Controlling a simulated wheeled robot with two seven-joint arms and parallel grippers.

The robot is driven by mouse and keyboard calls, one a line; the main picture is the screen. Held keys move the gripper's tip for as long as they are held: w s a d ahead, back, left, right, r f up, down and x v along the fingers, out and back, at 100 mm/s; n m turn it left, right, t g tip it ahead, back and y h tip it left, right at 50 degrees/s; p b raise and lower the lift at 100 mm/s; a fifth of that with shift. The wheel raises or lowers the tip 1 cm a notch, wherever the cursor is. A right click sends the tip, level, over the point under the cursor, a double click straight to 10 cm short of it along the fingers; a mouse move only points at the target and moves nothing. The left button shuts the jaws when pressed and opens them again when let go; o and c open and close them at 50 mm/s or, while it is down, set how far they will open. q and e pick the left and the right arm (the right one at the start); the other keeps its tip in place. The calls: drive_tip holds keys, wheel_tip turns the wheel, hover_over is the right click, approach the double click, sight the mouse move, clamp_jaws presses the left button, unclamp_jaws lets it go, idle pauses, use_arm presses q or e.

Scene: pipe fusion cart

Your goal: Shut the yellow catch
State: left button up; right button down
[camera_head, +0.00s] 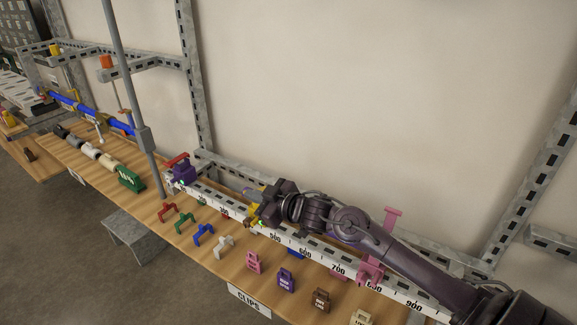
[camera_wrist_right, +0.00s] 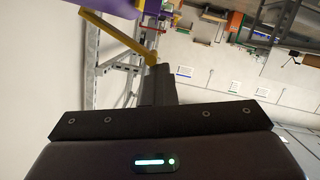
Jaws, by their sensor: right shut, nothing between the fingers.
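The yellow catch (camera_wrist_right: 120,36) shows in the right wrist view as a slanted yellow bar. Its upper end meets a purple part (camera_wrist_right: 112,5) and its lower end is beside my fingertips. In the head view a yellow piece (camera_head: 254,211) shows at the white scale rail, just below my gripper, partly hidden by it. My right gripper (camera_head: 256,192) is shut and empty, over the rail. Its dark closed fingers show in the wrist view (camera_wrist_right: 160,80). I cannot tell whether they touch the bar. My left gripper is not in view.
The numbered rail (camera_head: 320,258) runs along the wooden bench. A pink clamp (camera_head: 374,262) stands under my right forearm, and a purple clamp with a red lever (camera_head: 184,173) stands farther left. Several coloured clips, including a purple one (camera_head: 286,280), lie in front. A grey post (camera_head: 143,140) rises left.

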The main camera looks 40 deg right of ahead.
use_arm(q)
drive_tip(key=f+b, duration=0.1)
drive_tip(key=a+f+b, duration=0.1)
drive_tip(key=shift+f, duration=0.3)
use_arm(e)
drive_tip(key=f, duration=0.1)
drive_tip(key=a+f+n, duration=0.1)
drive_tip(key=shift+s+a+f+n+h, duration=0.1)
drive_tip(key=shift+s+f+n+h, duration=0.1)
drive_tip(key=shift+f+n+h, duration=0.15)
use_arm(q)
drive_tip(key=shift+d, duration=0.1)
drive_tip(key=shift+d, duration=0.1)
